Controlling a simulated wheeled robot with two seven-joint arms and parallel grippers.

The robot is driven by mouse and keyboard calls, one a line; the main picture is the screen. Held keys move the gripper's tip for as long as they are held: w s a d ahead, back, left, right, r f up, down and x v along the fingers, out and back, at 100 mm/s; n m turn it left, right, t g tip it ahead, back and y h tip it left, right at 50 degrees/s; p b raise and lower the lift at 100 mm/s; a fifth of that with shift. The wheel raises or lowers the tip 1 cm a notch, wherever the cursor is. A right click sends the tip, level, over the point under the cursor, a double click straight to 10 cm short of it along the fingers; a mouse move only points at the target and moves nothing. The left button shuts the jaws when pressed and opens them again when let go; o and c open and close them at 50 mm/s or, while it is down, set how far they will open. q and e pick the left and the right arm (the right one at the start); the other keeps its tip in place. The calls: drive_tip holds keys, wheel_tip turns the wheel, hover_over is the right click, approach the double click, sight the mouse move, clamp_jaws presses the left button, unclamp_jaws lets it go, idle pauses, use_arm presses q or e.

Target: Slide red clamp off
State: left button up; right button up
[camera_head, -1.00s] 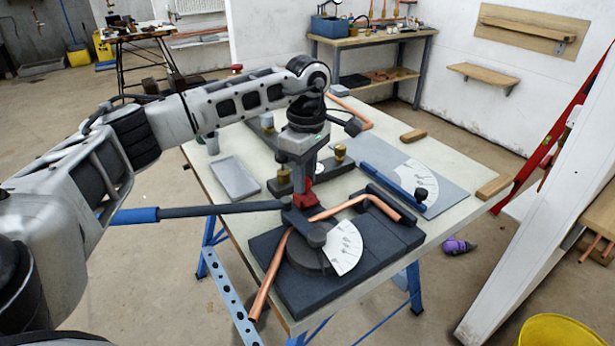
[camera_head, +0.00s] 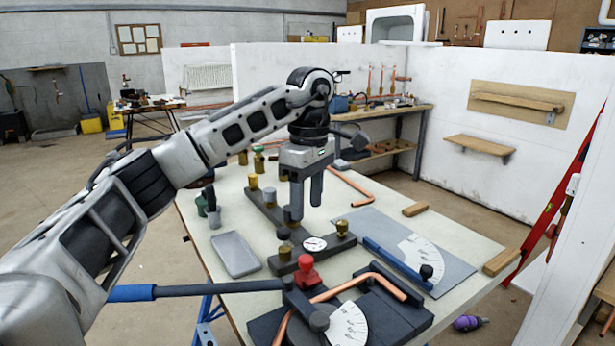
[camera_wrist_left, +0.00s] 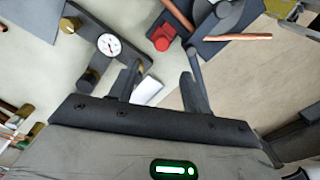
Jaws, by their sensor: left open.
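The red clamp (camera_head: 306,272) stands on the dark pipe bender (camera_head: 405,318), at the back end by the handle joint, close to the copper pipe (camera_head: 385,284). How it seats on the block is hidden. The clamp also shows in the wrist view (camera_wrist_left: 163,36), beyond my fingertips. My left gripper (camera_head: 306,208) points down, open and empty, above and behind the clamp and apart from it. My right gripper is not in view.
A dark gauge bar with a dial (camera_head: 314,243) and brass fittings lies behind the clamp. A blue-handled lever (camera_head: 132,293) sticks out left. A grey tray (camera_head: 236,254) sits left and a protractor plate (camera_head: 398,235) right. Bare tabletop (camera_head: 455,231) lies at the right.

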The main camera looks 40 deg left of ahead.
use_arm(q)
wheel_tip(320, 180, up, 5)
drive_tip(key=shift+w+f+p, duration=0.1)
drive_tip(key=shift+w+p, duration=0.05)
drive_tip(key=shift+p, duration=0.4)
drive_tip(key=shift+f, duration=0.1)
